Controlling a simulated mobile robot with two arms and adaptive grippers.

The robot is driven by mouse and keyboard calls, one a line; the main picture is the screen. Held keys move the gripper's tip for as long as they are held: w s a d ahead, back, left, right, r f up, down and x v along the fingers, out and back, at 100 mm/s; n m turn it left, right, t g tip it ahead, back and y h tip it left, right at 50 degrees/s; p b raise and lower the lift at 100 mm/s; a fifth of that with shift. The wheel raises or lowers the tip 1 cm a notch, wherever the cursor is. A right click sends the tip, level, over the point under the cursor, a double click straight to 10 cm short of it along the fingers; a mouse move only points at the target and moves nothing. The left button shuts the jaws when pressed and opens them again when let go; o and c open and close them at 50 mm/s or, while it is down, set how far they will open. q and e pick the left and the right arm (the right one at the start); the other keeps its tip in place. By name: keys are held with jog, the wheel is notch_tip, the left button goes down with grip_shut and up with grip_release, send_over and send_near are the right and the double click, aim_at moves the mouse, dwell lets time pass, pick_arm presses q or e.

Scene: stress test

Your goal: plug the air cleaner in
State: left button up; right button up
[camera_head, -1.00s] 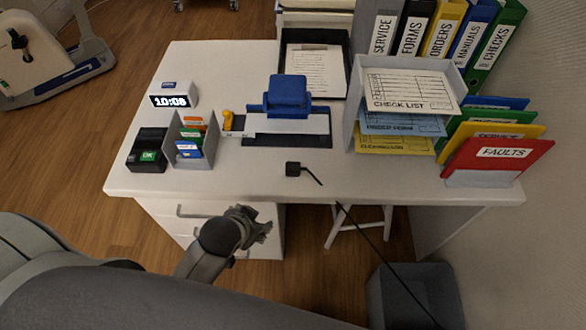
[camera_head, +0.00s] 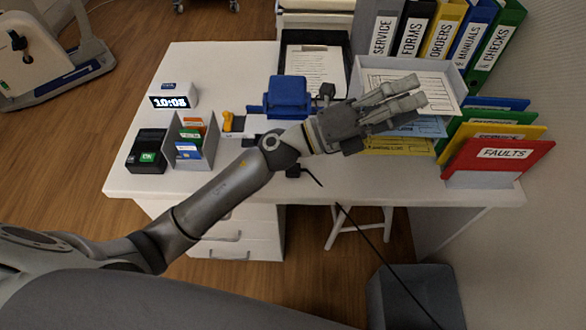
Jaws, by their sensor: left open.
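A small black plug (camera_head: 292,172) lies on the white desk near its front edge, partly hidden under my left wrist. Its black cable (camera_head: 372,242) runs over the desk edge and down to the right. My left gripper (camera_head: 420,91) is open and empty. In the picture it reaches across the desk, over the paper trays at the right, with its fingers pointing right. It is apart from the plug, which lies behind its wrist. My right gripper is not in view. I cannot make out an air cleaner or a wall socket.
Stacked paper trays (camera_head: 448,95), upright folders (camera_head: 500,158) and binders (camera_head: 440,35) fill the desk's right side. A blue hole punch (camera_head: 287,92), card holder (camera_head: 190,150), card terminal (camera_head: 147,150) and clock (camera_head: 174,96) stand further left. A grey bin (camera_head: 410,300) stands below.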

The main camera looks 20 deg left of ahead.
pick_arm(q)
jog(key=s+d+f+m+g+y, duration=0.1)
jog(key=s+f+m+g+y, duration=0.1)
jog(key=f+m+g+y, duration=0.35)
jog(key=s+d+f+m+g+y, duration=0.1)
jog(key=s+f+m+g+y, duration=0.1)
jog(key=f+m+g, duration=0.6)
jog(key=w+a+f+m+t+y, duration=0.1)
jog(key=w+a+f+y, duration=0.1)
jog(key=a+y, duration=0.4)
jog(key=w+a+f+m+t+y, duration=0.1)
jog(key=w+a+y, duration=0.3)
jog(key=a, duration=1.1)
jog(key=shift+w+a+f+t+y, duration=0.25)
jog(key=shift+f+t+y, duration=0.3)
jog(key=shift+f+y, duration=0.4)
jog(key=shift+m, duration=0.25)
send_over(293, 170)
jog(key=w, duration=0.1)
jog(key=shift+w+a+f+p, duration=0.1)
jog(key=shift+f+p, duration=0.1)
jog(key=shift+f, duration=1.2)
jog(key=shift+a+f+p, duration=0.1)
jog(key=shift+f+p, duration=0.05)
jog(key=shift+f, duration=1.2)
